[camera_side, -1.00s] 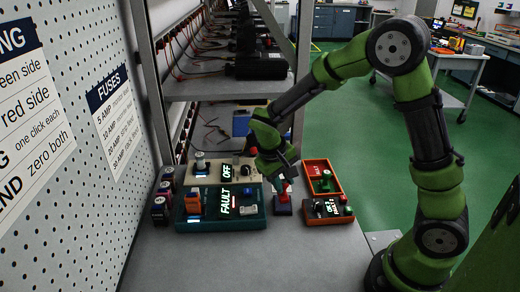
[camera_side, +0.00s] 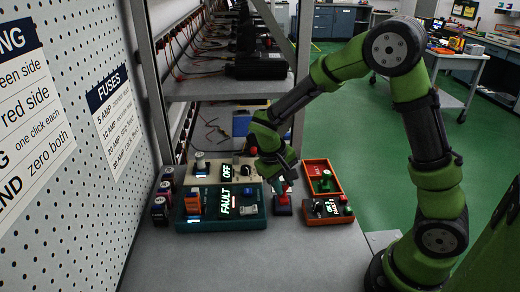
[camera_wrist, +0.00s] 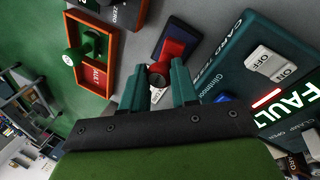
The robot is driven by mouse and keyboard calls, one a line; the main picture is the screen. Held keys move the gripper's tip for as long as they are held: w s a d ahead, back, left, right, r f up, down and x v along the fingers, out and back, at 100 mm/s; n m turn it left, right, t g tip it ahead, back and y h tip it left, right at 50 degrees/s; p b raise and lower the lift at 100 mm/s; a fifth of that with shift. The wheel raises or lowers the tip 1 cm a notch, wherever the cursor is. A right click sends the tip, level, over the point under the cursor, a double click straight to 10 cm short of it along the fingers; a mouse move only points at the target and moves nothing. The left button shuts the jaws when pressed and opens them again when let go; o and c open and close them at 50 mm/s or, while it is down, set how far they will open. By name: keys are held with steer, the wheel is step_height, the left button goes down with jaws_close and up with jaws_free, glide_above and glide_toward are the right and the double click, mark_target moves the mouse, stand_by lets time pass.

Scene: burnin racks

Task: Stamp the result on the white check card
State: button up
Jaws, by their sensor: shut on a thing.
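My gripper (camera_wrist: 156,80) is shut on a red-handled stamp (camera_wrist: 158,70), whose dark red top shows between the teal fingertips. In the side view my gripper (camera_side: 284,180) points down over a small dark blue pad (camera_side: 283,210). The wrist view shows the pad with a red face, at the upper end of the stamp. I cannot tell whether stamp and pad touch. A green stamp (camera_wrist: 90,48) sits in an orange-red tray (camera_wrist: 109,50), also seen in the side view (camera_side: 337,176). A white check card cannot be clearly made out. A pale patch between my fingers is unclear.
Left of the pad is a teal tester (camera_side: 180,224) with a lit FAULT display (camera_side: 225,198). Behind it is a beige unit with an OFF display (camera_side: 227,172). The front bench is clear.

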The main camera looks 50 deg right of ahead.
mark_target(284, 184)
steer(key=shift+f, duration=0.5)
stand_by(0.7)
steer(key=shift+r, duration=3.55)
steer(key=shift+d+f, duration=0.15)
steer(key=shift+d, duration=0.1)
steer(key=w+d+f, duration=0.1)
steer(key=w+d, duration=0.5)
steer(key=d, duration=0.2)
steer(key=shift+f, duration=2.95)
steer(key=shift+f, duration=0.6)
